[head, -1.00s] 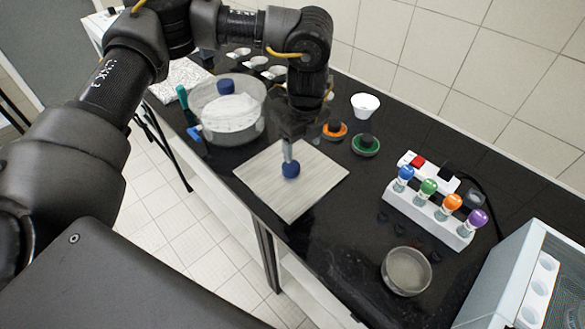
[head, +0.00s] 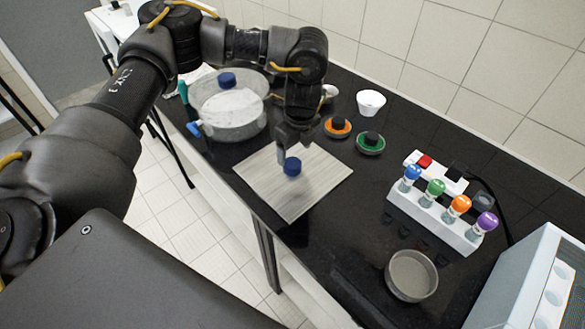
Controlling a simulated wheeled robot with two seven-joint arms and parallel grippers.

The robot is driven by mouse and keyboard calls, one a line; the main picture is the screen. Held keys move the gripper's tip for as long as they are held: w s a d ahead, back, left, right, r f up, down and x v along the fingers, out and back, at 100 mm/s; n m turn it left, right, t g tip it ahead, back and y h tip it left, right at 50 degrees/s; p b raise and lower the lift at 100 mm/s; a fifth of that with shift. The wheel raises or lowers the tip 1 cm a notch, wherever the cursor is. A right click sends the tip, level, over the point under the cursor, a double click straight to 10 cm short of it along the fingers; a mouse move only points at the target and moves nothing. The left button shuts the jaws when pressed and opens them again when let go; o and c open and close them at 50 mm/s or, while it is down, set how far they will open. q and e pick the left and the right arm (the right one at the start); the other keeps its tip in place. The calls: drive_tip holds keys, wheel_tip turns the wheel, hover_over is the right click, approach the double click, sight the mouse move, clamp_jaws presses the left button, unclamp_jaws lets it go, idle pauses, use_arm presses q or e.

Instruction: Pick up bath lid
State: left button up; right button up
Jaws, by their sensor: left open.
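The gripper hides the plate's back part. My right gripper is not in view.
A clear round bowl (head: 215,128) stands left of the plate. Orange (head: 337,126) and green (head: 369,143) discs and a white cup (head: 370,103) lie behind. A white rack (head: 435,219) with coloured-cap bottles, a round pan (head: 411,276) and a pale box (head: 520,290) are on the right.

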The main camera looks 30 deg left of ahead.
sight(292, 162)
use_arm(q)
drive_tip(key=f, duration=0.3)
drive_tip(key=f+p, duration=0.1)
drive_tip(key=f, duration=0.1)
drive_tip(key=shift+a, duration=0.4)
drive_tip(key=shift+c, duration=0.2)
drive_tip(key=c, duration=1.3)
drive_tip(key=shift+r, duration=0.15)
